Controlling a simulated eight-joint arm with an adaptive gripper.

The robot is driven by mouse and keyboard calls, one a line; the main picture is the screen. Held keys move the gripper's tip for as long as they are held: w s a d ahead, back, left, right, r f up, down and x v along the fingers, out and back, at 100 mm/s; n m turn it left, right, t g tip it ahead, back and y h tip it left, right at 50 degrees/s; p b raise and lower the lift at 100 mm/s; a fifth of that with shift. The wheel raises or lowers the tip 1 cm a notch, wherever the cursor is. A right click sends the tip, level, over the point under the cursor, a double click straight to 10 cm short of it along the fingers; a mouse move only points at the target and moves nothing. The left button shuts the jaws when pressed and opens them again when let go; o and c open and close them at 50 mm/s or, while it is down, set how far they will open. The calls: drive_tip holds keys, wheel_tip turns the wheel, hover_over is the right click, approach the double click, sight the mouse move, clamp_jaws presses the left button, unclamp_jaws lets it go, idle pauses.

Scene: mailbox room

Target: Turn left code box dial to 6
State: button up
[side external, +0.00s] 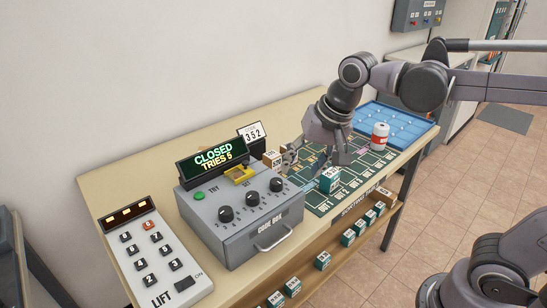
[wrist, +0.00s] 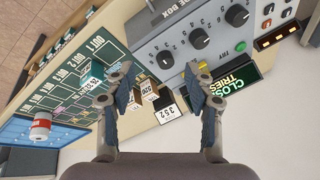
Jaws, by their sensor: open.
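The grey code box (side external: 255,232) stands on the table with three black dials in a row on its top. The left dial (side external: 226,213) is nearest the lift panel; it also shows in the wrist view (wrist: 237,15). The middle dial (side external: 252,197) and right dial (side external: 276,184) sit beside it. The exact dial settings are too small to read. The display (side external: 212,158) reads CLOSED, TRIES 5. My gripper (side external: 316,158) is open and empty, above the sorting mat to the right of the box, apart from the dials. Its spread fingers show in the wrist view (wrist: 160,76).
A card reading 352 (side external: 253,133) stands behind the box, with small numbered cubes near it. The lift panel (side external: 150,255) is left of the box. A teal cube (side external: 330,179), red-white can (side external: 380,136) and blue tray (side external: 408,124) lie to the right.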

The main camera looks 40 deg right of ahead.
drive_tip(key=w+a+r+m+g, duration=0.2)
drive_tip(key=w+a+m, duration=0.4)
drive_tip(key=a, duration=0.2)
drive_tip(key=m+g, duration=0.2)
drive_tip(key=m, duration=0.3)
approach(225, 210)
drive_tip(key=shift+h, duration=0.3)
drive_tip(key=f, duration=0.9)
drive_tip(key=shift+w+a, duration=0.15)
drive_tip(key=shift+a, duration=0.05)
clamp_jaws()
